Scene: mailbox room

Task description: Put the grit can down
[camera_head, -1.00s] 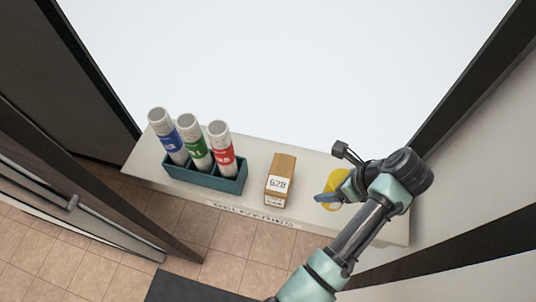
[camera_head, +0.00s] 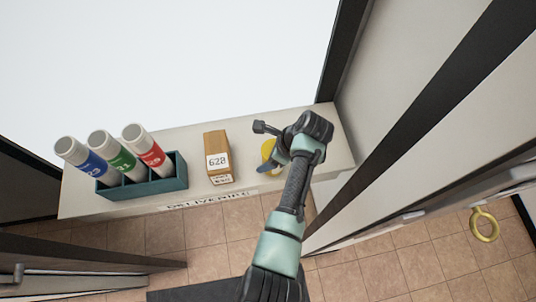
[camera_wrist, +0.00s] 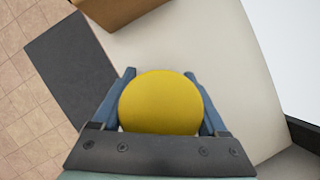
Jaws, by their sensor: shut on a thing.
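The grit can shows as a round yellow top (camera_wrist: 161,102) in the wrist view, between the two blue fingers of my gripper (camera_wrist: 162,90). My gripper is shut on it. In the head view the yellow can (camera_head: 267,150) is mostly hidden behind my gripper (camera_head: 272,160). It is over the right part of the pale shelf (camera_head: 325,150), to the right of the cardboard box. I cannot tell whether its base touches the shelf.
A teal rack (camera_head: 150,187) holds blue, green and red-banded tubes at the shelf's left. A dark mat (camera_wrist: 70,62) lies on the tiled floor.

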